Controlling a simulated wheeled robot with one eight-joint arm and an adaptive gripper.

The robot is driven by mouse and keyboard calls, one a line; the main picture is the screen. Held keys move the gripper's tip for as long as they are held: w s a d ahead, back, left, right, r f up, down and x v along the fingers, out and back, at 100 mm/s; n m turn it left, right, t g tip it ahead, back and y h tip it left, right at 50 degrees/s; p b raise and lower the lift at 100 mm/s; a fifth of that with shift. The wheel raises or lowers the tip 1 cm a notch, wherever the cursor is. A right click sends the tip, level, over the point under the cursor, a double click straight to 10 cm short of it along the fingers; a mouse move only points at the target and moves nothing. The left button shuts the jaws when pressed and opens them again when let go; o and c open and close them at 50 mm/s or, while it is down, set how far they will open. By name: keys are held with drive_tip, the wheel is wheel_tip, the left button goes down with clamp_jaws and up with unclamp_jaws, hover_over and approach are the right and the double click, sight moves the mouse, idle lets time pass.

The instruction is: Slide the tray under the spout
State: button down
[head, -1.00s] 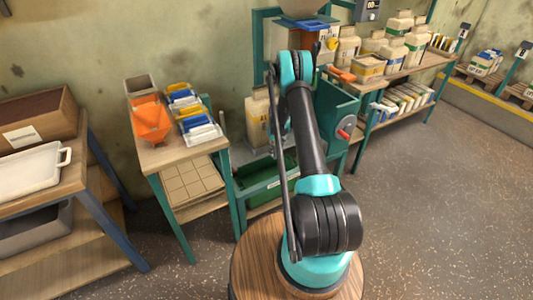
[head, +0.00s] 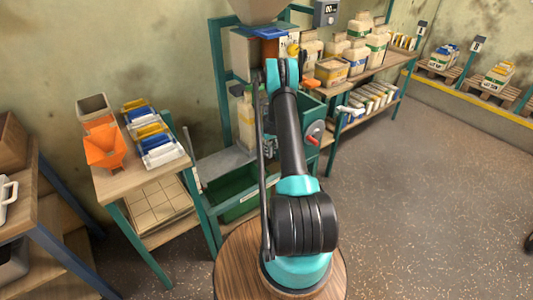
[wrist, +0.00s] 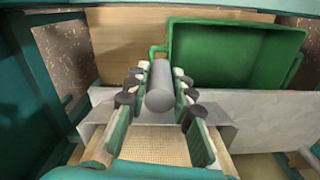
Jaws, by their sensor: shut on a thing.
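In the wrist view my gripper (wrist: 159,77) is shut on a short grey cylinder (wrist: 160,98), its fingers on either side. The cylinder lies over a grey metal plate (wrist: 245,112); I cannot tell whether they are joined. A green open tray (wrist: 236,55) is beyond the plate, empty as far as I see. In the head view this green tray (head: 238,190) sits low in the teal frame, below the plate (head: 222,163). A grey hopper (head: 256,8) and a blue-edged chute (head: 275,33) are above; the spout outlet is hidden by my arm.
A teal housing with a red-knobbed crank (head: 314,130) stands right of my arm. Shelves of bags (head: 355,58) line the back wall.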

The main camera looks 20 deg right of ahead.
drive_tip(key=shift+w+d, duration=0.2)
drive_tip(key=shift+d, duration=0.45)
drive_tip(key=shift+d, duration=0.1)
drive_tip(key=c, duration=1.3)
unclamp_jaws()
